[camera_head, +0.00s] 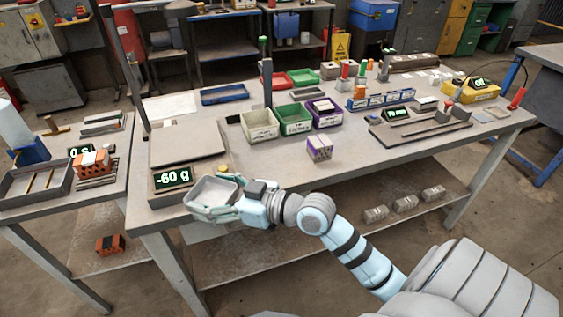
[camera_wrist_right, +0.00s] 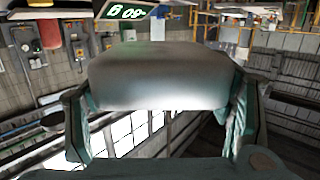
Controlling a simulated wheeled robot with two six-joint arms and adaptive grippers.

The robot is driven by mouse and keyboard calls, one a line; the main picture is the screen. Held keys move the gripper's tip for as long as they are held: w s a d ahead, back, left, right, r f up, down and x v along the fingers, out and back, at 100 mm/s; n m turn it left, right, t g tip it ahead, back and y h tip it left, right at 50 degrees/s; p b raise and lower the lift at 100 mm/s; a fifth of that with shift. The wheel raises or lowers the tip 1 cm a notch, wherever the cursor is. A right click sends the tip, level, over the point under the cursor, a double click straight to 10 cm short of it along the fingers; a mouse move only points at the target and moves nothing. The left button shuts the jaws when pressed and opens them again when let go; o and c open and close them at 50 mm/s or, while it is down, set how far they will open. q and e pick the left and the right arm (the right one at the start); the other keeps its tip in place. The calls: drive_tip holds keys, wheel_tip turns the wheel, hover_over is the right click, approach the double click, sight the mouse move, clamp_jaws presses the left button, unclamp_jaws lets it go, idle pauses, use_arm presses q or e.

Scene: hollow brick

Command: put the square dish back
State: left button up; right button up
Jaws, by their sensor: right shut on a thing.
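The square dish (camera_head: 212,193) is pale grey and sits in the jaws of my right gripper (camera_head: 225,203), in front of the scale at the table's front left edge. In the right wrist view the dish (camera_wrist_right: 155,75) fills the middle, with a green finger on each side of it. The scale has a flat grey plate (camera_head: 186,147) with nothing on it, and its display (camera_head: 173,178) reads -60 g. The dish looks slightly tilted in the head view. My left gripper is not in view.
Green (camera_head: 294,118), cream (camera_head: 259,124) and purple (camera_head: 323,111) bins stand behind and right of the scale. A small purple-and-white box (camera_head: 319,148) is on the table. A post (camera_head: 124,62) rises behind the scale. The front middle of the tabletop (camera_head: 385,165) is clear.

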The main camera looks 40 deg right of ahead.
drive_tip(key=w+d+r+m+t+h, duration=0.2)
drive_tip(key=w+d+m+h, duration=0.3)
drive_tip(key=d, duration=0.5)
wheel_tip(320, 180, up, 7)
drive_tip(key=m+h+b, duration=0.2)
drive_tip(key=m+h, duration=0.3)
drive_tip(key=h, duration=0.3)
hover_over(278, 165)
wheel_tip(278, 165, down, 15)
drive_tip(key=b, duration=0.4)
drive_tip(key=shift+b, duration=0.4)
wheel_tip(278, 165, down, 4)
drive_tip(key=shift+s+f+b, duration=0.1)
drive_tip(key=shift+f+b, duration=0.15)
drive_tip(key=shift+b, duration=0.55)
drive_tip(key=shift+r, duration=0.1)
drive_tip(key=o, duration=1.3)
